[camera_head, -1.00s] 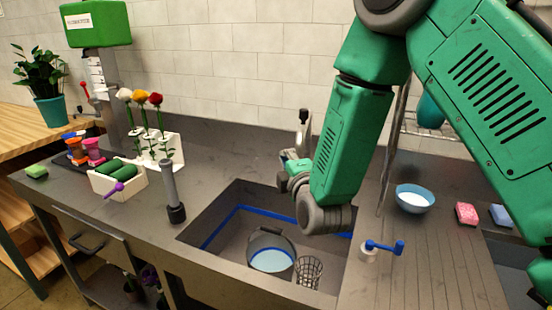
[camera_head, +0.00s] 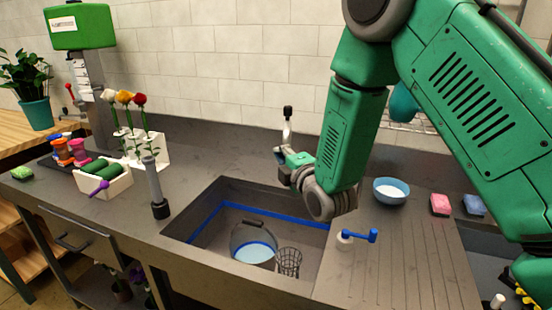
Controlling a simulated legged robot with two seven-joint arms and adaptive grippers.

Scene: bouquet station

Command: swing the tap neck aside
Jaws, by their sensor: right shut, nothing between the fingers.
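The tap (camera_head: 287,130) stands at the back edge of the sink, a grey upright body with a black top. Its lower part and most of its neck are hidden behind my right gripper and wrist. My right gripper (camera_head: 281,154) is shut and empty, just in front of the tap and above the back of the sink. I cannot tell whether it touches the neck. My left gripper is not in view.
The sink (camera_head: 209,207) holds a bucket (camera_head: 254,246) and a wire basket (camera_head: 289,262). A blue-handled item (camera_head: 358,237), blue bowl (camera_head: 391,191) and sponges (camera_head: 440,204) lie right. Flowers (camera_head: 138,112) stand back left.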

